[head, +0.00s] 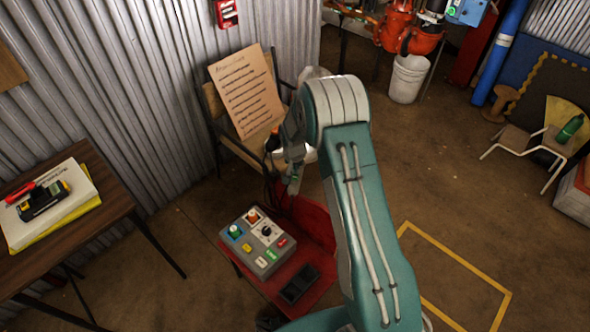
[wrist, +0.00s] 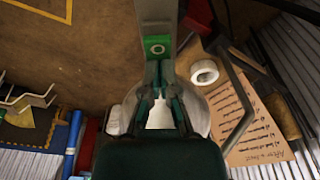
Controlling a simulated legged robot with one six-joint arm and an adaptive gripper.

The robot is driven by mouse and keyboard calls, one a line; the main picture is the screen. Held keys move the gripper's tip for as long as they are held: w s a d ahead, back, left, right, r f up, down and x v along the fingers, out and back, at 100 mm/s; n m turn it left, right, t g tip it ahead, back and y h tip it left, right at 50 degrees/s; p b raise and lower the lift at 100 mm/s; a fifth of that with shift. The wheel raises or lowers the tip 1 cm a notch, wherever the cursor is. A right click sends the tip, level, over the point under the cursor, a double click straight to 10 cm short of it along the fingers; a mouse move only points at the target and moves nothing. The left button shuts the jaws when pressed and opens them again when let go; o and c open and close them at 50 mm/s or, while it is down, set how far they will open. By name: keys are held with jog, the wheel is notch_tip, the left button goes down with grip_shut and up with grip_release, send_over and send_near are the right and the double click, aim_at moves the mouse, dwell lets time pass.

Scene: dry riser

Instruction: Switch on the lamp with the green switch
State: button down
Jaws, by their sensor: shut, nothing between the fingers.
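A grey control box (head: 258,242) rests on a red surface. Its top carries a green switch (head: 272,254), a red switch (head: 282,243), a yellow switch (head: 247,247) and a black dial (head: 267,231).
A dark tray-like object (head: 299,283) lies beside the box. A chair with an instruction sheet (head: 246,91) stands behind, against the corrugated wall. A wooden table (head: 105,222) with books is at left. A white bucket (head: 408,78) stands at the back. Open floor lies at right.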

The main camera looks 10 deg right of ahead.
jog(key=shift+s+a+f, duration=0.1)
jog(key=shift+s+f, duration=0.05)
jog(key=shift+s, duration=0.15)
jog(key=shift+s+a, duration=0.3)
jog(key=shift+s, duration=0.4)
jog(key=shift+w, duration=0.1)
jog(key=shift+r, duration=0.4)
notch_tip(320, 180, up, 13)
jog(key=s+a, duration=0.1)
jog(key=s, duration=0.1)
jog(key=shift+s, duration=0.2)
jog(key=shift+a, duration=0.15)
